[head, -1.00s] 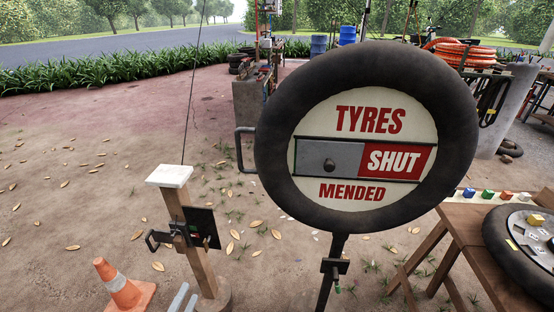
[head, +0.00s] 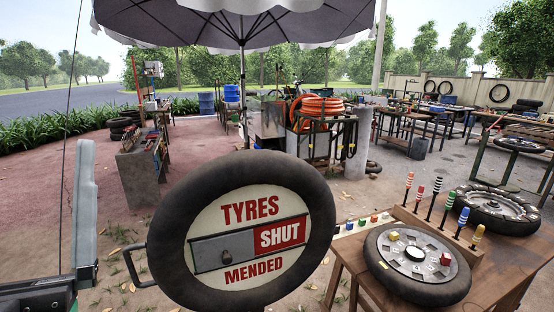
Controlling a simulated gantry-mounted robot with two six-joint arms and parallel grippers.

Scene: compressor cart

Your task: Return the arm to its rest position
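At the left edge of the head view, a pale grey upright finger-like part on a dark mount belongs to my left gripper (head: 84,190). It stands to the left of the round tyre sign (head: 170,245) and appears apart from it. Only one side of the gripper shows, so its opening cannot be told. The sign reads "TYRES SHUT MENDED". Its slider has a grey plate with a dark knob (head: 226,256) at the left and a red "SHUT" panel (head: 280,236) at the right. I see no gripper on the knob. My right gripper is out of view.
A wooden table (head: 490,283) at the right holds a wheel (head: 418,290) with coloured blocks and a row of colour-banded pegs. A grey parasol (head: 245,20) hangs overhead. A side handle (head: 135,268) juts from the sign's left. Workbenches and an orange hose coil (head: 316,108) stand behind.

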